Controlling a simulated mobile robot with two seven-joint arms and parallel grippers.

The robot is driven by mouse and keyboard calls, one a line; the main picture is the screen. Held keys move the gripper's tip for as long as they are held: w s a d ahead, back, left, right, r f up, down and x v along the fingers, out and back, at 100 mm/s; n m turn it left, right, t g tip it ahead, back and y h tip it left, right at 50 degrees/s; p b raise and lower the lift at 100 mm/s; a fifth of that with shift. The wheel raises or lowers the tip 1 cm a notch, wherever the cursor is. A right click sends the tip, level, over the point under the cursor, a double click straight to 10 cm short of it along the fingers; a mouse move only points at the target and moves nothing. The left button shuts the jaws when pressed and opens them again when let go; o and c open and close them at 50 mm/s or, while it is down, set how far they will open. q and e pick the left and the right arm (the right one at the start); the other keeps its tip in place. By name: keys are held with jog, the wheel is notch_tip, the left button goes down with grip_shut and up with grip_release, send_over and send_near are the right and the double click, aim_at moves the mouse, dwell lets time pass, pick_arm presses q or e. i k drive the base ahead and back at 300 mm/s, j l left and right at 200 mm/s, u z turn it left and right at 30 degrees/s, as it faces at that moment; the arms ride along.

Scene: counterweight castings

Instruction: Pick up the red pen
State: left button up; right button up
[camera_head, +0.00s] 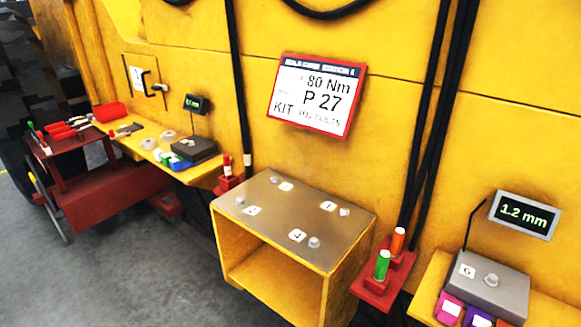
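Neither of my grippers is in view. A slim red and white upright item (227,166), which looks like a pen, stands in a small red holder (229,182) left of the grey-topped stand. I cannot tell which of these is the red pen.
The yellow stand (234,246) has a grey top with several numbered labels and small knobs. A grey box (492,287) and a display reading 1.2 mm (523,214) are at the right. Black cables hang down the yellow wall. The grey floor (130,270) at lower left is clear.

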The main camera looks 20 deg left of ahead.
aim_at(226, 157)
jog(key=j+z, duration=0.85)
jog(key=z, duration=0.2)
jog(key=k+j+z, duration=0.2)
jog(key=j, duration=0.15)
jog(key=j+z, duration=0.15)
jog(key=j, duration=0.2)
jog(key=k+j+z, duration=0.2)
jog(key=k+j, duration=0.15)
jog(key=j, duration=0.2)
jog(key=k+j+z, duration=0.15)
jog(key=j, duration=0.2)
jog(key=k+j, duration=0.15)
jog(key=j, duration=0.2)
